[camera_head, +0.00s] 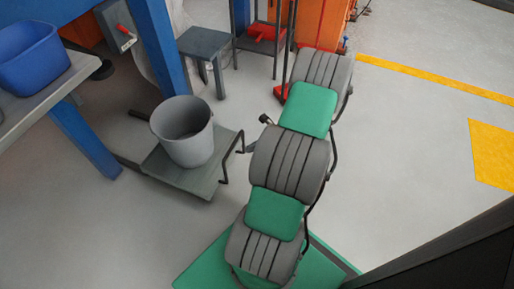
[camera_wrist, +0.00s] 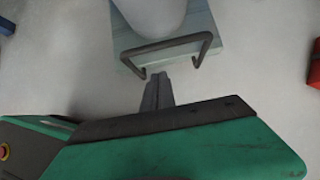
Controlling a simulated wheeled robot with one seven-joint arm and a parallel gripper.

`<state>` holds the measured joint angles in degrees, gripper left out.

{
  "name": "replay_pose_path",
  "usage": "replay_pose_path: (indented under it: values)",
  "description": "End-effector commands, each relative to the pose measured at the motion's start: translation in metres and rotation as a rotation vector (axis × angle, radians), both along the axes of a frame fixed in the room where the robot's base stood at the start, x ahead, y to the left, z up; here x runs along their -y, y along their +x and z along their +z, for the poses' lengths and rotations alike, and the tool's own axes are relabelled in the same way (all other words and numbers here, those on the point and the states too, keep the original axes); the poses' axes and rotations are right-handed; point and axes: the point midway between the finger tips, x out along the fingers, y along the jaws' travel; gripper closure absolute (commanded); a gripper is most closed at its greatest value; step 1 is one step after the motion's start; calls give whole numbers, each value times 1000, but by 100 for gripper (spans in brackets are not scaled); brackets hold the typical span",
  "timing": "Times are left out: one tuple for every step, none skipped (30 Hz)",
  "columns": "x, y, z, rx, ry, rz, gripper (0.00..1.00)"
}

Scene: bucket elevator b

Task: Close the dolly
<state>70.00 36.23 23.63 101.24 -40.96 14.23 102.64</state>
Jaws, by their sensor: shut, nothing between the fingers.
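The dolly (camera_head: 207,185) is a low grey-green flat platform on the floor in the head view, left of my arm. A dark bar handle (camera_head: 233,157) stands at its right end, facing my arm. A grey bucket (camera_head: 184,132) stands upright on the platform. In the wrist view, the dolly's platform (camera_wrist: 124,38) and its bent bar handle (camera_wrist: 172,43) are at the top, with part of the bucket (camera_wrist: 152,14). My gripper (camera_wrist: 160,76) is shut and empty, its fingertips close to the handle, between its two bent ends. Contact cannot be told. My arm mostly hides the gripper in the head view.
A workbench (camera_head: 48,97) with blue legs and a blue bin (camera_head: 36,56) stands at the left. A small grey stool (camera_head: 204,44) is behind the dolly. Red and orange equipment (camera_head: 322,20) stands at the back. Open floor lies to the right and at front left.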

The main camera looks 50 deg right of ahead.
Motion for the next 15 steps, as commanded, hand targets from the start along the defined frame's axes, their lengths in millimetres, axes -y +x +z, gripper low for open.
replay_pose_path:
  values:
    - [-4,7,-15,-1,1,3,100]
    - [-5,11,-20,-2,1,4,100]
    - [-7,16,-27,-1,1,5,100]
    - [-8,21,-29,-1,-1,5,100]
    - [-10,27,-28,0,-2,6,100]
    - [-13,33,-29,0,-2,6,100]
    - [-14,38,-29,0,-2,6,100]
    - [-15,42,-30,0,-2,6,100]
    - [-17,46,-30,0,-2,4,100]
    - [-18,48,-30,0,-2,4,100]
    - [-18,50,-30,0,-2,4,100]
    - [-19,52,-30,0,-2,4,100]
    - [-19,53,-30,-1,-1,3,100]
    - [-19,53,-29,-1,-1,2,100]
    - [-19,54,-29,-1,-2,2,100]
